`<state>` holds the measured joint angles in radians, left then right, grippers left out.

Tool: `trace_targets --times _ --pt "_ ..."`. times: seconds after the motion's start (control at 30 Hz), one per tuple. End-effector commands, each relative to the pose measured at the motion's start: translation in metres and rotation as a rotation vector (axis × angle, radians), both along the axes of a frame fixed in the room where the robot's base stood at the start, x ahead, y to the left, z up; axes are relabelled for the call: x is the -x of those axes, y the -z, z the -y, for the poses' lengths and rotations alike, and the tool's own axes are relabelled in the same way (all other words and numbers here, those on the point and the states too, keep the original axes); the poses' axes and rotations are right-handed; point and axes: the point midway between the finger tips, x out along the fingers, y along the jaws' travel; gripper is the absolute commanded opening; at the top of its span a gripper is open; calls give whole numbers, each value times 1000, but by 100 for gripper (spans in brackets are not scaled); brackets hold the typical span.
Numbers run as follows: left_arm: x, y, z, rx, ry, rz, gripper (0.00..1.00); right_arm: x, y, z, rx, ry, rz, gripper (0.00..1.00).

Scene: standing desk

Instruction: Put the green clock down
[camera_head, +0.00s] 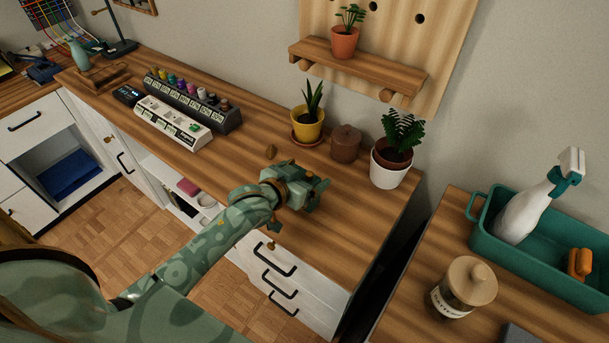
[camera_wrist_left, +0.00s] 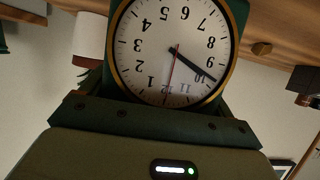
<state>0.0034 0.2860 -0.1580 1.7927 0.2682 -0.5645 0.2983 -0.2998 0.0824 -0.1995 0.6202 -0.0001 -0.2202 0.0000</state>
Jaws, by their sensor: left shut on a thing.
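The green clock (camera_wrist_left: 175,48) fills the middle of the left wrist view, with a white face, black numerals, a brass-coloured rim and a dark green case. Its face shows upside down there. My left gripper (camera_head: 309,190) is shut on the clock above the right part of the wooden desk (camera_head: 335,225), near its front edge. In the head view the gripper and wrist mostly hide the clock, and I cannot tell whether it touches the desktop. My right gripper is not in view.
A yellow-potted plant (camera_head: 307,122), a brown lidded pot (camera_head: 345,143) and a white-potted plant (camera_head: 391,165) stand along the back. Bare desktop lies right of the gripper.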

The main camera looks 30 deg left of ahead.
Motion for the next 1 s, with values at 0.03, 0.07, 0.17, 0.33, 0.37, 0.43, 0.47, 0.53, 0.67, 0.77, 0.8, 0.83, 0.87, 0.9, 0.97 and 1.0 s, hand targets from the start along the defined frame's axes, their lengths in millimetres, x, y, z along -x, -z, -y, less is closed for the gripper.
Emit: trace_targets --times 0.03,0.07,0.17,0.33,0.37,0.43,0.47,0.53,0.67,0.77,0.8,0.83,0.87,0.9,0.97,1.0 --pt "0 -1 0 0 0 1 56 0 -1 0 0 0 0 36" --pt "0 0 0 0 0 -1 93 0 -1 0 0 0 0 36" --pt "0 0 0 0 0 -1 100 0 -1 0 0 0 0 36" --pt "1 -1 0 0 0 -1 100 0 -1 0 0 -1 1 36" --pt "3 -2 0 0 0 -1 100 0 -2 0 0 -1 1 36" --pt "9 -5 -1 0 0 0 100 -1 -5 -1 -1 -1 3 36" --pt "13 -7 -2 0 1 0 100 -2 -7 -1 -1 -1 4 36" --pt "25 -13 -3 -1 1 0 100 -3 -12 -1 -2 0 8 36" --pt "54 -26 -7 -1 0 0 100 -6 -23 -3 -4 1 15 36" --pt "75 -35 -11 -1 0 -1 100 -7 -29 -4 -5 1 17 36" --pt "82 -38 -12 -1 0 -1 100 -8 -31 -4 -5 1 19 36" --pt "87 -40 -12 -1 0 -1 100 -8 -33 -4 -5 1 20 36" --pt "92 -41 -13 0 0 -1 100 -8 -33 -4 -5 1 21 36" --pt "97 -43 -13 0 0 -1 100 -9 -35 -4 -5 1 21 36" --pt "103 -45 -14 1 0 1 100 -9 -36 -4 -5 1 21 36" --pt "106 -46 -15 1 0 0 100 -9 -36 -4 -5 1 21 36"
